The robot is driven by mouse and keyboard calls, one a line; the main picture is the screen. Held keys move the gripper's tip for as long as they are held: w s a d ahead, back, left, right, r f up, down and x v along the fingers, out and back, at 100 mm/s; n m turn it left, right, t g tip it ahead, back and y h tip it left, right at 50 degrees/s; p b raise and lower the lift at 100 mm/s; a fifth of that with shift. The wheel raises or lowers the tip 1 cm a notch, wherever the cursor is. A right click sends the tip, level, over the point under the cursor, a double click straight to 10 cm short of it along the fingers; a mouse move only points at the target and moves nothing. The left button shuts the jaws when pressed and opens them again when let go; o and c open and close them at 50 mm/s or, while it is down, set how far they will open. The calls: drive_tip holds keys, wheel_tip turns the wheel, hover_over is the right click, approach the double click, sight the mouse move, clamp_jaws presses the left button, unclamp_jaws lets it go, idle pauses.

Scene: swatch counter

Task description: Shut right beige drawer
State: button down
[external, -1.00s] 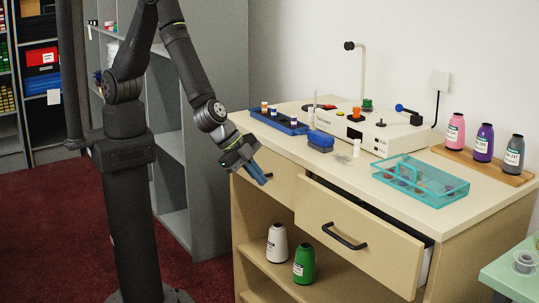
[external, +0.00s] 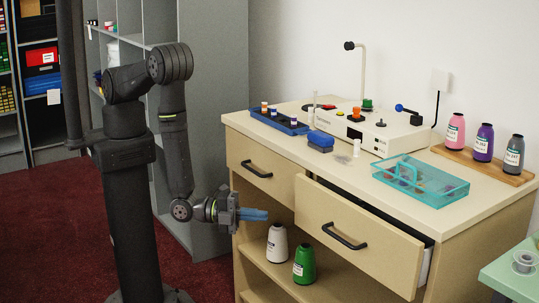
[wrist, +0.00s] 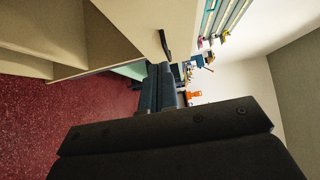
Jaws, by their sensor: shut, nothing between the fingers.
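The right beige drawer (external: 385,252) stands partly pulled out of the counter, with a dark gap along its top and right side. Its black bar handle (external: 344,237) is on the front. My gripper (external: 260,214) is shut and empty, with blue fingers pointing right. In the external view it is left of the open drawer, below the left drawer (external: 250,181), and appears apart from both. In the wrist view the shut fingers (wrist: 160,88) are near a beige front with a black handle (wrist: 164,44); I cannot tell for sure which drawer that is.
The left drawer looks shut. The open shelf below holds a white spool (external: 277,244) and a green spool (external: 304,264). The countertop carries a teal tray (external: 450,190), a white machine and a blue tray (external: 280,122). A green table (external: 510,275) stands at the right.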

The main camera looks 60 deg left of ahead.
approach(321, 216)
drive_tip(key=d, duration=0.4)
drive_tip(key=w, duration=0.3)
drive_tip(key=shift+w, duration=0.6)
